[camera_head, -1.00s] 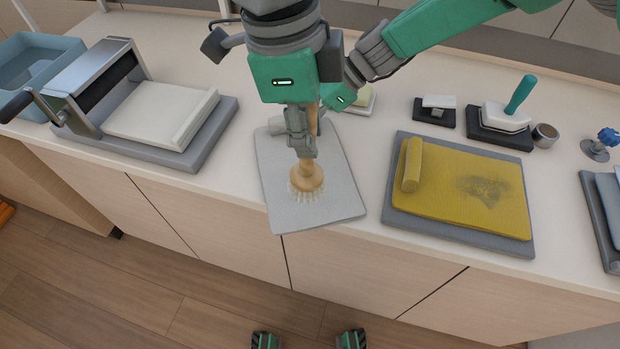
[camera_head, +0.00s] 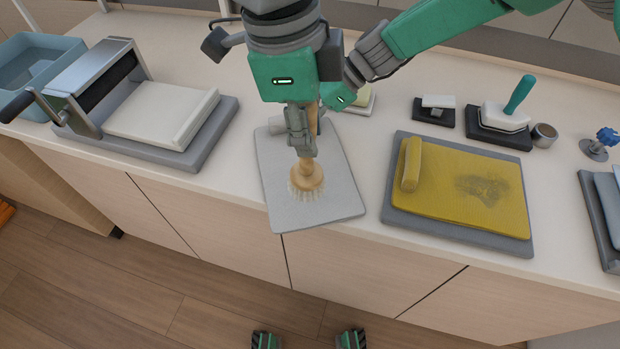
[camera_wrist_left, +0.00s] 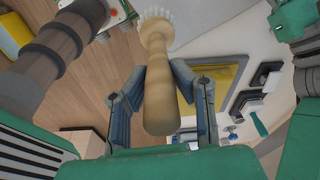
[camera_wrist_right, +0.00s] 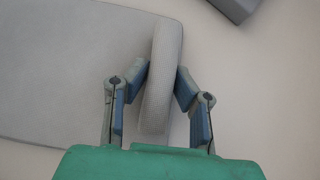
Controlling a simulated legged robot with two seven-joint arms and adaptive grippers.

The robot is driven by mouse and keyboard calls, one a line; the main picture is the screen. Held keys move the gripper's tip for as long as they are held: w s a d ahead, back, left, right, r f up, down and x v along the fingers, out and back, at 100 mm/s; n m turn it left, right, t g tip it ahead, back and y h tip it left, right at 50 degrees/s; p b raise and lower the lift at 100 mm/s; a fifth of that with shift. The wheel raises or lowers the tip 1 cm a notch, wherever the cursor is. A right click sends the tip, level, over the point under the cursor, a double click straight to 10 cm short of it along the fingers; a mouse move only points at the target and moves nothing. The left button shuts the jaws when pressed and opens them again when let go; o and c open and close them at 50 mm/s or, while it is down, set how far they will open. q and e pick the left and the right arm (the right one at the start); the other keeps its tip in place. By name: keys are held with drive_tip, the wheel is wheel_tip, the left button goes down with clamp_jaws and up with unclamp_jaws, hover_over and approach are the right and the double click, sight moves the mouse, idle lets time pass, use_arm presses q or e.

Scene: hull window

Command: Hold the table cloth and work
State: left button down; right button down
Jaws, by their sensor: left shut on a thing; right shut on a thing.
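A light grey cloth (camera_head: 337,198) lies flat on the counter, its near edge close to the counter's front edge. My left gripper (camera_head: 302,146) is shut on the wooden handle of a round brush (camera_head: 307,178); its pale bristles point down at the cloth and appear to touch it. The brush also shows in the left wrist view (camera_wrist_left: 159,95). My right gripper (camera_wrist_right: 163,84) is shut on a thick rolled edge of the grey cloth (camera_wrist_right: 160,60). In the head view the right fingers are mostly hidden behind my left gripper.
On the right, a yellow cloth (camera_head: 470,190) with a dark smudge and a rolled end lies on a grey board (camera_head: 455,235). A roller press (camera_head: 95,85) and blue basin (camera_head: 38,65) stand left. A teal-handled tool (camera_head: 503,112) stands behind the yellow cloth.

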drive_tip(key=shift+c, duration=0.2)
unclamp_jaws()
idle(0.7)
drive_tip(key=shift+o, duration=0.2)
